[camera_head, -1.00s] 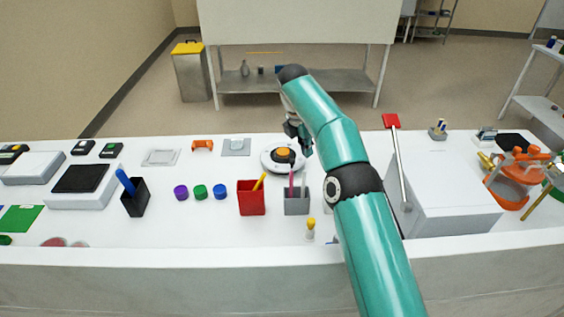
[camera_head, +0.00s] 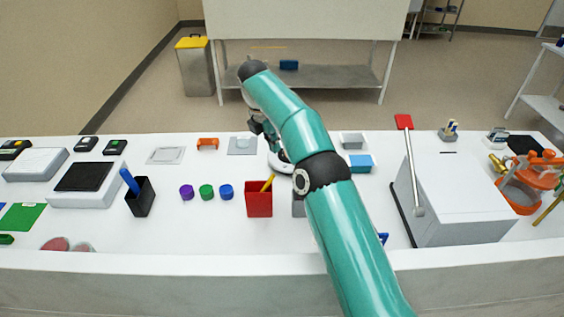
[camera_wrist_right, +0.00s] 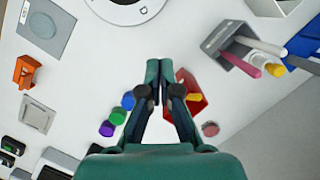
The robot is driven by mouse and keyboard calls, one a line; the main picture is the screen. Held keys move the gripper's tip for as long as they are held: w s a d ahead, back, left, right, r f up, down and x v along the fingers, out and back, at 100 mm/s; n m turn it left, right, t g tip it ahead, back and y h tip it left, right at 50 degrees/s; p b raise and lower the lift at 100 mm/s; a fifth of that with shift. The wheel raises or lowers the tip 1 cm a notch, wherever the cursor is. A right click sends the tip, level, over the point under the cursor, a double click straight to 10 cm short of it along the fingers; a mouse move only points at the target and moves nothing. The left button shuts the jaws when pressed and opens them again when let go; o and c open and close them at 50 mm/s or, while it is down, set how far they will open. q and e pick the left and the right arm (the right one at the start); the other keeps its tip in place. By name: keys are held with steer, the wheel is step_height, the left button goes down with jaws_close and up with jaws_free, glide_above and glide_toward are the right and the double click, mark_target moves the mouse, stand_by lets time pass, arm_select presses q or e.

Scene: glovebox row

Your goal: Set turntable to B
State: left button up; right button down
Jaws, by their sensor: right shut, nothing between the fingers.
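The turntable is a round white disc on the bench. In the head view only part of its white rim (camera_head: 277,163) shows, because my right arm covers the rest. In the right wrist view its edge (camera_wrist_right: 125,14) is cut off at the top, with a small dark mark on the rim that I cannot read for sure. My right gripper (camera_head: 262,134) is above the bench just behind the turntable in the head view. Its fingertips (camera_wrist_right: 159,68) are together and empty in the right wrist view, apart from the disc. My left gripper is out of view.
A red cup (camera_head: 258,203) with a yellow stick stands in front of the turntable. A grey holder (camera_wrist_right: 228,45) with several pens is beside it. Coloured caps (camera_head: 206,191) lie to the left. A grey box (camera_head: 455,205) with a red-tipped lever stands to the right.

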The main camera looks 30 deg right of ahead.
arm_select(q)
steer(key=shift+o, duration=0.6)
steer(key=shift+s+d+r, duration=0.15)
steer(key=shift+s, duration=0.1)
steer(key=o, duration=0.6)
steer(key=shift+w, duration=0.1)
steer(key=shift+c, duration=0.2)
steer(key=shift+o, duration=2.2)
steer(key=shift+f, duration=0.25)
arm_select(e)
steer(key=x, duration=1)
steer(key=shift+s+d, duration=0.35)
steer(key=shift+d, duration=0.05)
steer(key=d, duration=0.1)
steer(key=d+p, duration=0.1)
steer(key=d, duration=0.1)
steer(key=shift+w+d, duration=0.1)
steer(key=shift+w, duration=0.2)
arm_select(q)
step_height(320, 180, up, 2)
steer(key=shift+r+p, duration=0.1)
steer(key=shift+p, duration=0.2)
arm_select(e)
steer(key=shift+d, duration=0.3)
